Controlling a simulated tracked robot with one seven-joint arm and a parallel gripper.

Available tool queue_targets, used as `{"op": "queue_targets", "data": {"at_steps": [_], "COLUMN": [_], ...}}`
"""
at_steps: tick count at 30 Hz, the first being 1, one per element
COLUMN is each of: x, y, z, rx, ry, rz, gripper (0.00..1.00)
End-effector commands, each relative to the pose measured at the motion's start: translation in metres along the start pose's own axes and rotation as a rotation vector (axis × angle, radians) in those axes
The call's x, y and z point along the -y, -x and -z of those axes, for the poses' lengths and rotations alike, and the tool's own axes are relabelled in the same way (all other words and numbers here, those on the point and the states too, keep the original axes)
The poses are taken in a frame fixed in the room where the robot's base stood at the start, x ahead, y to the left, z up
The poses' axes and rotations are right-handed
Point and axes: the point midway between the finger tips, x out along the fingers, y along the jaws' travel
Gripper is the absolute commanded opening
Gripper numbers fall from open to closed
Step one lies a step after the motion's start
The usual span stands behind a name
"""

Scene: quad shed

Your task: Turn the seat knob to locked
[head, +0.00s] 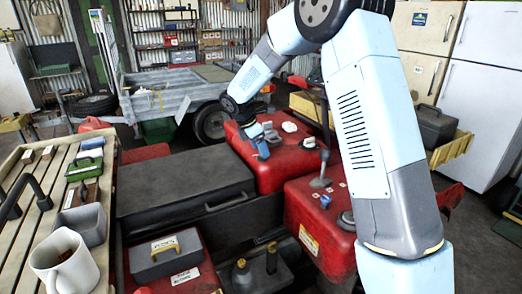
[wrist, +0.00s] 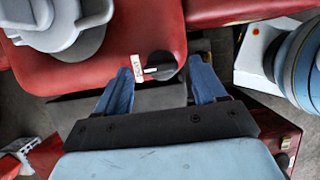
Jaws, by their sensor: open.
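The seat knob (wrist: 161,66) is a small dark round knob with a white pointer stripe, in the wrist view. It sits near the edge of a red housing (wrist: 110,62), beside a small white label (wrist: 137,68) whose print I cannot read for sure. The stripe lies roughly sideways in the picture. My gripper (wrist: 160,68) is open, with one blue finger on each side of the knob and gaps between. I cannot tell how far the fingertips are above it. In the head view my gripper (head: 260,148) hangs at the left edge of the red housing (head: 285,172) and the knob is not clearly visible.
Light grey fittings (head: 290,127) stand on the red housing near my gripper. A lever (head: 321,172) and a small blue knob (head: 325,201) are on the nearer red housing. A dark case (head: 175,182) lies left. A slatted bench with a white mug (head: 65,262) is far left.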

Motion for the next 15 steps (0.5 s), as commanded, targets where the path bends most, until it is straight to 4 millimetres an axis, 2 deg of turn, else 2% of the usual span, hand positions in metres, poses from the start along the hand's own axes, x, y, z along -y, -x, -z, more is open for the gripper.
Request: {"op": "queue_targets", "data": {"at_steps": [6,15], "x": [0.0004,0.0004], "y": [-0.014,-0.015], "z": [0.0004,0.0], "rx": [0.0,0.0], "ry": [0.0,0.0], "rz": [0.001,0.001], "gripper": [0.7,0.69]}}
